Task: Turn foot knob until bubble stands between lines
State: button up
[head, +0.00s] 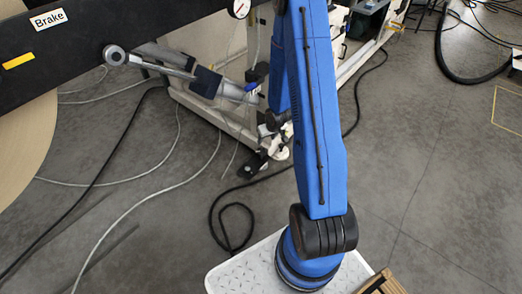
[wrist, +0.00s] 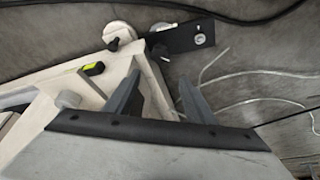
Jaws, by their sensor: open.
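My gripper (wrist: 171,74) is open in the wrist view, its two grey fingers apart with nothing between them. Beyond and left of the fingertips is a pale round knob-like part (wrist: 121,26) at the end of the cream machine frame (wrist: 70,82); it appears to be the foot knob. The fingers do not appear to touch it. A small black holder with a yellow-green strip (wrist: 94,68), perhaps the level, lies on the frame. Its bubble and lines are too small to read.
A dark plate with a silver bolt (wrist: 200,39) lies beyond the fingers. Pale cables (wrist: 240,92) run over the grey floor. In the head view, a black beam labelled Brake (head: 130,38) crosses the upper left, and a black cable (head: 222,215) loops on the floor.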

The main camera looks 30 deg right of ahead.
aim_at(261, 151)
jog(key=x, duration=1.7)
jog(key=shift+s, duration=0.1)
jog(key=c, duration=0.8)
